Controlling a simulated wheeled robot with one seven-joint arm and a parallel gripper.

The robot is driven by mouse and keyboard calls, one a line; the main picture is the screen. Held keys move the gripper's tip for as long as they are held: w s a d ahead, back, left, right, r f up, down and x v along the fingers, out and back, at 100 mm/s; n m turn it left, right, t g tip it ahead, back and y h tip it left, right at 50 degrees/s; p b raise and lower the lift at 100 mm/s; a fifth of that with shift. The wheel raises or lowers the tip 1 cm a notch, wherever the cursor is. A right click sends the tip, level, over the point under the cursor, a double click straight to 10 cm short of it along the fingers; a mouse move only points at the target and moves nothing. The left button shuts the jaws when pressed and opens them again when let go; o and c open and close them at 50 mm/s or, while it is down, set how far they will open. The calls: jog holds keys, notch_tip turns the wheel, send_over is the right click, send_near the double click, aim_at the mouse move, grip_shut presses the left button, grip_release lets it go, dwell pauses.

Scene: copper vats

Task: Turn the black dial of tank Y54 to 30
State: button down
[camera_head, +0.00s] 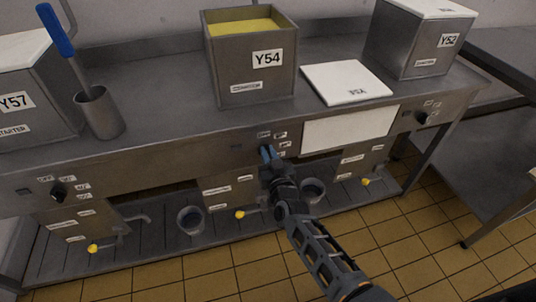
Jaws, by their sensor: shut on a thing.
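Tank Y54 (252,57) is an open grey metal box holding yellow contents, standing on the counter at upper middle. Below it, on the counter's front panel, is a cluster of small white labels (281,135) where the dial sits. My arm comes up from the lower right, and my gripper (267,153) is at this panel spot, shut on the black dial. The dial itself is hidden behind the fingers, so its pointer and setting cannot be read. The label numbers are too small to read.
Tank Y57 (38,95), with its own dial (58,192), stands left. Closed tank Y52 (421,40) stands right, with another dial (421,117). A white lid (346,83) lies beside Y54. A pot with a blue-handled tool (99,112) stands left. Pails (190,219) and yellow-handled taps are below.

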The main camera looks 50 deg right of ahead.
jog(key=shift+s+d+f+m+b, duration=0.15)
jog(key=shift+m+b, duration=0.35)
jog(key=shift+m, duration=0.9)
jog(key=shift+s+d+f+m+b, duration=0.15)
jog(key=shift+m+b, duration=0.4)
jog(key=shift+m, duration=0.85)
jog(key=shift+s+d+m+b, duration=0.1)
jog(key=shift+d+m+b, duration=0.3)
jog(key=shift+m, duration=1)
jog(key=shift+a, duration=0.15)
jog(key=c, duration=1.1)
grip_release()
jog(key=shift+b+v, duration=0.35)
jog(key=shift+v, duration=3.6)
